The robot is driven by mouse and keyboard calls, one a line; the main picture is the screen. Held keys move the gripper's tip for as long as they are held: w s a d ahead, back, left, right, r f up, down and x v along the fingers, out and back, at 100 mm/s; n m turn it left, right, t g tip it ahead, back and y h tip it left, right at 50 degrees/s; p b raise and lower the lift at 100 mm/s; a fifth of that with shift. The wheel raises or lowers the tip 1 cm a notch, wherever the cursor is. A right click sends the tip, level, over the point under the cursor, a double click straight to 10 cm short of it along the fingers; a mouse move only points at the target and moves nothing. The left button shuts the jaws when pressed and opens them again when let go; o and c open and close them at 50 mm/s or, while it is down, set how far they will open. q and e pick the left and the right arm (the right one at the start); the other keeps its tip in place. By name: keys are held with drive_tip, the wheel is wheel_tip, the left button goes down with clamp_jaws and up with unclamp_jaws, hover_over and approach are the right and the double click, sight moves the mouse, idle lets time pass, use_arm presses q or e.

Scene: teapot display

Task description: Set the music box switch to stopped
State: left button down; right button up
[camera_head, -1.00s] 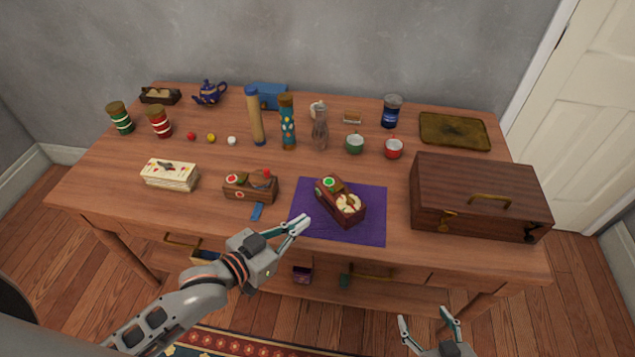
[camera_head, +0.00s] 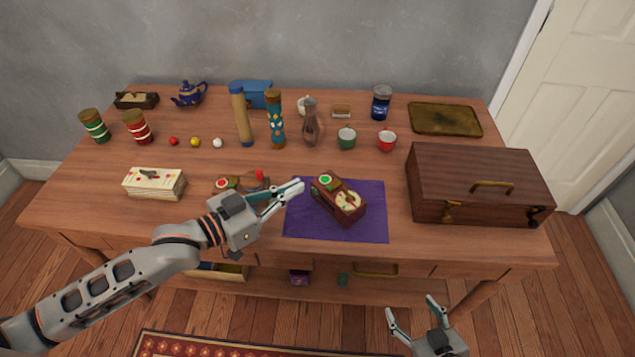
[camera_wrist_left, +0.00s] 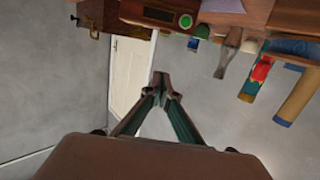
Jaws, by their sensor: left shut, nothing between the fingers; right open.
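A wooden box (camera_head: 341,206) with a green disc on its top and cream round parts at its front lies on the purple mat (camera_head: 370,232). A second wooden box (camera_head: 226,184) with a red disc and a red knob stands left of it, partly hidden by my left gripper. Which one is the music box is not clear, and no switch position can be read. My left gripper (camera_head: 298,187) is shut and empty, apparently just left of the box on the mat. The green-disc box (camera_wrist_left: 160,14) also shows at the top of the left wrist view. My right gripper (camera_head: 412,308) is open and empty before the table.
A large wooden chest (camera_head: 478,185) stands at the right. A cream block (camera_head: 154,184) is at the left. Cups, a teapot (camera_head: 189,93), canisters and tall tubes (camera_head: 277,120) fill the back.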

use_arm(q)
hover_over(327, 188)
drive_tip(key=shift+f+b, duration=0.3)
drive_tip(key=shift+f, duration=0.3)
wheel_tip(327, 188, down, 3)
drive_tip(key=shift+b, duration=0.3)
drive_tip(key=shift+f, duration=0.55)
